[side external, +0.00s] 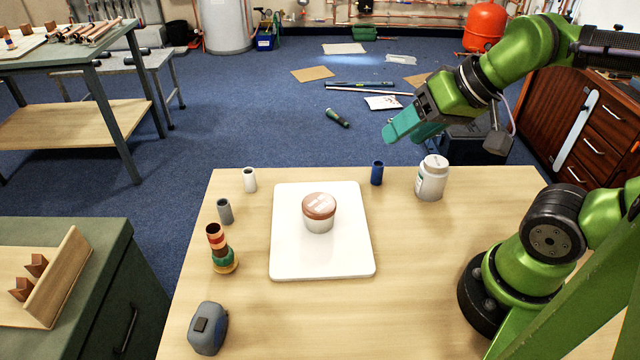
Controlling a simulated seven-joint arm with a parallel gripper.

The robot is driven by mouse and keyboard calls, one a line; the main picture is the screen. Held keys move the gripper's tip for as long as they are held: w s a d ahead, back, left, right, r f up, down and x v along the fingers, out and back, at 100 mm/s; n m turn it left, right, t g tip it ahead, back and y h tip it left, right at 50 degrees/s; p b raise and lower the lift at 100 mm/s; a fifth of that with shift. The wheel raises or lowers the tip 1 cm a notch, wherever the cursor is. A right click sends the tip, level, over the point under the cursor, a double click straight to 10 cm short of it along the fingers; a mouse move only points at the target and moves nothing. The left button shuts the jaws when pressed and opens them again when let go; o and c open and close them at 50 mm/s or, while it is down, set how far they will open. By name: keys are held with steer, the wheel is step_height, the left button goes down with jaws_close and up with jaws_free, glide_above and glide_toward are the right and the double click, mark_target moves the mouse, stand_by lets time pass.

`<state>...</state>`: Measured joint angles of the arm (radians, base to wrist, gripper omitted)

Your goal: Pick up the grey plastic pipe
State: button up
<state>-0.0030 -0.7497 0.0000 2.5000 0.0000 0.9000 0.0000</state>
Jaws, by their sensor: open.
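The grey plastic pipe (225,211) is a short tube standing upright at the left side of the wooden table. It stands between a white pipe (249,180) behind it and a stack of coloured rings (222,248) in front of it. My gripper (408,131) has teal fingers and is open and empty. It is raised above the far right part of the table, well to the right of the grey pipe. Nothing hides the grey pipe.
A white board (323,260) lies mid-table with a brown-lidded tub (319,212) on it. A blue pipe (377,172) and a white jar (432,178) stand at the back right. A tape measure (208,328) sits front left. The front middle of the table is clear.

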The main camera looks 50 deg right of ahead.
steer(key=a+f+g, duration=0.1)
steer(key=a+f, duration=0.1)
steer(key=n+g+h, duration=0.1)
steer(key=n+g, duration=0.1)
steer(key=n, duration=0.5)
glide_toward(224, 205)
steer(key=x, duration=1)
steer(key=shift+w+a+f, duration=0.1)
steer(key=shift+f, duration=0.25)
steer(key=c, duration=1)
steer(key=shift+r, duration=0.1)
steer(key=shift+c, duration=0.2)
